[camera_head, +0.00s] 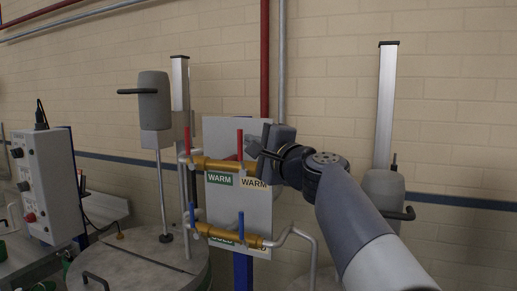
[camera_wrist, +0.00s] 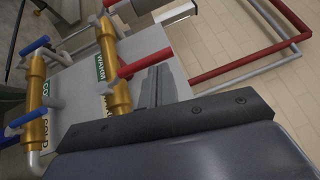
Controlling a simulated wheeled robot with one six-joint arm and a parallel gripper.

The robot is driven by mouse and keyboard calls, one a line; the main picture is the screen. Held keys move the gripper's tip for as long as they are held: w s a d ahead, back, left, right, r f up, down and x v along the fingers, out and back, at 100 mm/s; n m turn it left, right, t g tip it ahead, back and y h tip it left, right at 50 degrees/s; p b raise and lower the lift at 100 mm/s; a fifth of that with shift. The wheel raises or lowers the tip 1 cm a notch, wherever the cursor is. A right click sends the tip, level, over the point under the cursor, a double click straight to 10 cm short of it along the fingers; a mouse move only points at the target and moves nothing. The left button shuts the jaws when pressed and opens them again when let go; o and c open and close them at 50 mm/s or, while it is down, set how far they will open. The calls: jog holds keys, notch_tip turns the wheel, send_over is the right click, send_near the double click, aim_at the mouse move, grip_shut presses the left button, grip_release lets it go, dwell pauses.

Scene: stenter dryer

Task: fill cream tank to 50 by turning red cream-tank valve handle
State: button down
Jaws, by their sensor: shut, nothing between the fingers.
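Two upright red valve handles sit on the upper brass pipe (camera_head: 215,165) in the head view: a left red handle (camera_head: 187,140) and a right red handle (camera_head: 240,145). In the wrist view one red handle (camera_wrist: 145,63) lies beside my fingers, and another shows at the top edge (camera_wrist: 110,2). My gripper (camera_head: 251,148) is shut and empty, close to the right red handle; its fingers (camera_wrist: 158,84) show in the wrist view. I cannot tell whether they touch the handle. No label names the cream tank, and no fill reading is legible.
A lower brass pipe (camera_head: 225,236) carries blue handles (camera_head: 240,224). The grey panel (camera_head: 225,130) stands behind the valves. A round tank lid (camera_head: 140,262) with a mixer (camera_head: 154,100) is at left, beside a control box (camera_head: 45,180). A red wall pipe (camera_head: 265,60) runs above.

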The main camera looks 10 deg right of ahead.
jog(key=b+v, duration=0.3)
jog(key=v, duration=0.7)
jog(key=shift+s, duration=0.4)
jog(key=shift+d, duration=0.2)
